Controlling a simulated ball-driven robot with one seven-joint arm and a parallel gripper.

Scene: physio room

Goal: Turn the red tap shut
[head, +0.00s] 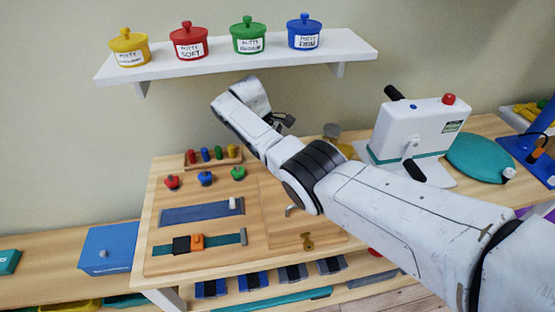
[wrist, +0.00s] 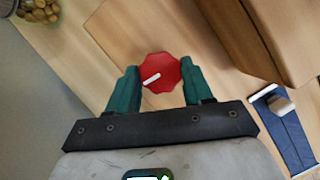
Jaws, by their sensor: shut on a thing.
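The red tap (wrist: 161,74) shows in the wrist view as a red eight-sided knob with a white bar mark on its face, slanting slightly up to the right. My gripper (wrist: 159,84) has its two green fingers on either side of the knob, shut on it. In the head view my gripper (head: 283,120) is small and dark, over the back of the bench. The tap is hidden there behind my arm.
The wooden board (head: 208,227) carries red, blue and green knobs and a blue strap (head: 190,215). A peg rack (head: 213,157) stands behind. A white device (head: 415,130) stands right of my arm. A shelf (head: 240,62) with lidded pots hangs above.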

